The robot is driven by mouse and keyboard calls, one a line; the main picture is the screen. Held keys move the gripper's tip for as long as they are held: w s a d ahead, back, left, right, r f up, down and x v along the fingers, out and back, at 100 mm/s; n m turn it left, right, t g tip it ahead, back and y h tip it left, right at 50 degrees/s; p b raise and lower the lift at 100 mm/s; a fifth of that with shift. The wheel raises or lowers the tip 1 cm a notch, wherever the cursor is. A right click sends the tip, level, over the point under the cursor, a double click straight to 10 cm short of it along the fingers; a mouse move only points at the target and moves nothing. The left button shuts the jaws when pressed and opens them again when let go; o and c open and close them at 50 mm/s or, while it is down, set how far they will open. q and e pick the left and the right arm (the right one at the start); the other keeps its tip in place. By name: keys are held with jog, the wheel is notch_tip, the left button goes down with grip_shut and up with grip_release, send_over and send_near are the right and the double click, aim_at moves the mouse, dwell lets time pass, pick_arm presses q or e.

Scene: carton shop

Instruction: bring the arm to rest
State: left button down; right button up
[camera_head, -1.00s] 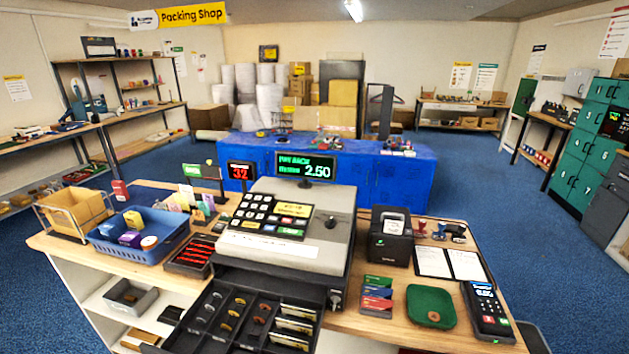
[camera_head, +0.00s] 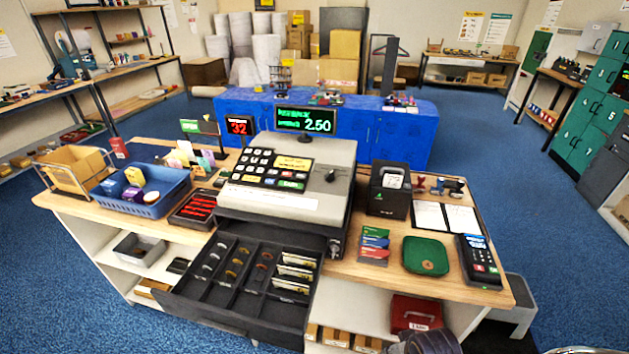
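Neither of my grippers shows in the head view. A dark rounded shape and a shiny curved edge at the bottom right may be parts of my own body; I cannot tell which. The cash register (camera_head: 290,188) stands on the wooden counter (camera_head: 342,270). Its black drawer (camera_head: 193,301) is pulled out towards me, with coins and notes in its compartments. The register's green display reads 2.50.
On the counter's left stand a blue basket (camera_head: 118,201) and a cardboard box in a wire rack (camera_head: 75,168). On the right are a receipt printer (camera_head: 389,190), green tray (camera_head: 426,255) and card terminal (camera_head: 480,262). A red box (camera_head: 415,313) sits below. Blue floor surrounds the counter.

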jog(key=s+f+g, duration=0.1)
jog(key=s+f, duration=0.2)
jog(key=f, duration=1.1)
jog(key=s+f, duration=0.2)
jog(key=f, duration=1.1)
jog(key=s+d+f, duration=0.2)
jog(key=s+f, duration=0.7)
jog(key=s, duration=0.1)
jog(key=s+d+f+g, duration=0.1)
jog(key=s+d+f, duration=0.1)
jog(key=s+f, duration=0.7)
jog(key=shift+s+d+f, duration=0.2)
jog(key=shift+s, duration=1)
